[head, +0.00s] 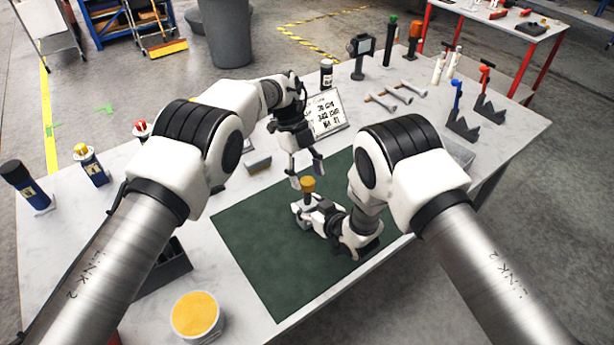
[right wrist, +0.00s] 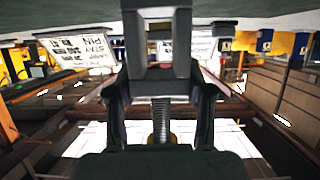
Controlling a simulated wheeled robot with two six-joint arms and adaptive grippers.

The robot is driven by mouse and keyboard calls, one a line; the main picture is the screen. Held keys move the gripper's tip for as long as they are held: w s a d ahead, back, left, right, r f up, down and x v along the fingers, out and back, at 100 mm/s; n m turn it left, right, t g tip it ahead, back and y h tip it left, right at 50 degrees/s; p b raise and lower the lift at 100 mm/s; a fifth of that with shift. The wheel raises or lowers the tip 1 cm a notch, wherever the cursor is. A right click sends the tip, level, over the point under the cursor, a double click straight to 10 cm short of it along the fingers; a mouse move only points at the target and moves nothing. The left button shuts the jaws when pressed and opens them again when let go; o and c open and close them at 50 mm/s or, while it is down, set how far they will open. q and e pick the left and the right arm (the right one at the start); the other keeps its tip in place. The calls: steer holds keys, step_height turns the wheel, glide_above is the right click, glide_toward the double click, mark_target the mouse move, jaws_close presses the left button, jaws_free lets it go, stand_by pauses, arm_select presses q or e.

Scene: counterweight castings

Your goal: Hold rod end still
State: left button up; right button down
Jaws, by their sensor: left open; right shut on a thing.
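My right gripper (head: 303,209) is low over the green mat (head: 262,250), pointing left, and shut on a threaded rod. In the right wrist view the rod (right wrist: 161,120) stands upright between the fingers, with its ends partly hidden. A yellow-brown round cap (head: 308,184) shows at the right gripper's fingertips in the head view; how it joins the rod is unclear. My left gripper (head: 306,173) is open, pointing down just above the cap. Its fingertips are close to the cap, and I cannot tell whether they touch it.
A printed sign (head: 325,113) stands behind the left gripper. A tub with a yellow top (head: 196,316) and a dark tray (head: 165,272) are front left. The mat's front part is clear.

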arm_select(q)
steer(key=shift+r, duration=1.6)
arm_select(e)
steer(key=shift+f, duration=0.1)
arm_select(q)
steer(key=o, duration=0.5)
steer(key=shift+o, duration=0.2)
steer(key=v, duration=0.7)
steer(key=shift+r, duration=0.2)
arm_select(e)
steer(key=shift+c, duration=1.8)
jaws_free()
arm_select(q)
steer(key=shift+a, duration=0.1)
arm_select(e)
steer(key=v, duration=1.2)
